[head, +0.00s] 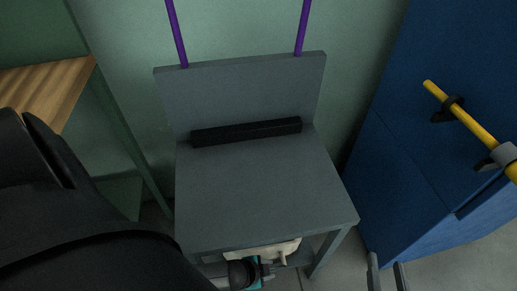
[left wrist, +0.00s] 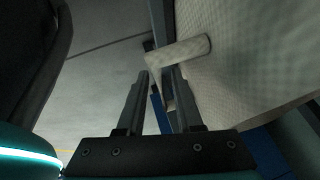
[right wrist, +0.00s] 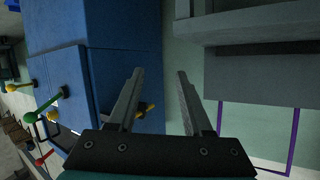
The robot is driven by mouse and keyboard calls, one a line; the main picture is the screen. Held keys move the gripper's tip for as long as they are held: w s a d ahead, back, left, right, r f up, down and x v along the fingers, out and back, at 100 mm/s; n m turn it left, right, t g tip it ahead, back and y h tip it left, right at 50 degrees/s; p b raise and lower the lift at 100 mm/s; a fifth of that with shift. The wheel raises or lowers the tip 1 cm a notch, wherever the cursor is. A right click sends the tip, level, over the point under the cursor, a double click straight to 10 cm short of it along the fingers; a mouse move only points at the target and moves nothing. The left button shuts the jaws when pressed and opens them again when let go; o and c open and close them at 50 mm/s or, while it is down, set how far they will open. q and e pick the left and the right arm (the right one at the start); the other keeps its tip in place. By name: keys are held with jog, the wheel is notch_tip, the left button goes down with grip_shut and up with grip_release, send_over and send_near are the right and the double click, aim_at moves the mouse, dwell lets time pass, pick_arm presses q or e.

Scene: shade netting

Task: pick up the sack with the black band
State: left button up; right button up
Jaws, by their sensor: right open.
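A pale woven sack (left wrist: 245,75) fills the upper right of the left wrist view, with a short pale handle (left wrist: 183,50) sticking out towards my left gripper. In the head view a pale part of the sack (head: 277,252) shows just below the front edge of the grey seat; the rest is hidden. No black band shows on the visible part. My right gripper (right wrist: 160,72) is open and empty, right of the seat in the head view (head: 386,275).
The grey chair (head: 255,195) has a black bar (head: 246,132) at the back of its seat and purple rods (head: 177,35) above. A blue cabinet (head: 405,165) with a yellow handle (head: 470,122) stands right. A wooden top (head: 45,88) is at left. Grey floor shows lower right.

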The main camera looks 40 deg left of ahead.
pick_arm(q)
jog(key=shift+b+x, duration=0.65)
jog(key=shift+x, duration=0.3)
pick_arm(e)
jog(key=shift+s+a+r+m+t+y, duration=0.15)
jog(key=shift+s+a+r+t+y, duration=0.1)
jog(key=shift+a+r+t, duration=0.35)
jog(key=shift+s+a+r+m+t+y, duration=0.15)
jog(key=shift+s+a+r+t+y, duration=0.1)
jog(key=shift+t, duration=0.55)
pick_arm(q)
jog(key=shift+c, duration=0.2)
grip_shut()
